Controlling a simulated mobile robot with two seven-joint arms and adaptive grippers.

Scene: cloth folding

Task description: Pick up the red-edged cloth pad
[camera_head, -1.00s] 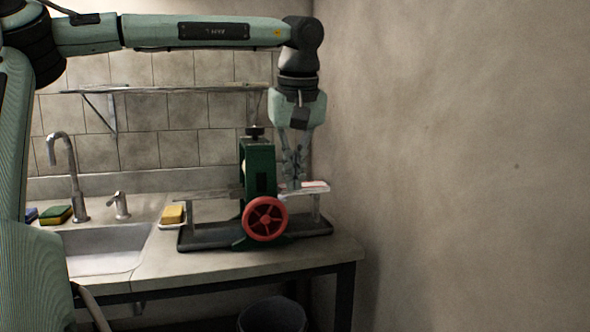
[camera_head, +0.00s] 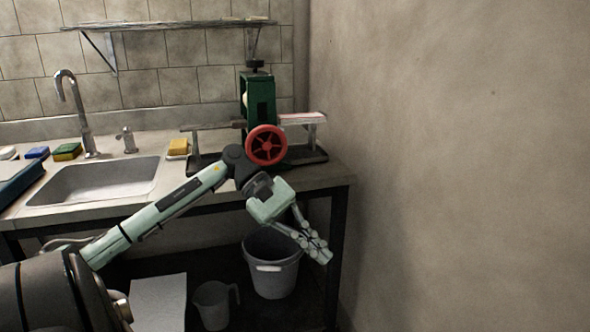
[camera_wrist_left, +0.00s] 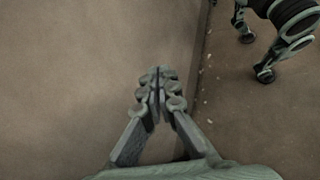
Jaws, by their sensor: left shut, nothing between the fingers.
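The red-edged cloth pad (camera_head: 302,118) appears as a pale, flat piece with a thin red line. It lies on the right-hand ledge of the green machine (camera_head: 262,100) with the red handwheel, at the counter's right end. My left gripper (camera_head: 326,257) is well below and in front of the pad, pointing down to the right, in front of the bucket's right side. Its fingers are together and empty; they also show shut in the left wrist view (camera_wrist_left: 160,75), over bare brown surface. My right gripper is not in view.
A grey bucket (camera_head: 268,284) and a jug (camera_head: 212,304) stand below the counter. The sink (camera_head: 105,184), faucet (camera_head: 75,110) and yellow sponge (camera_head: 178,146) are left of the machine. A wall closes the right side.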

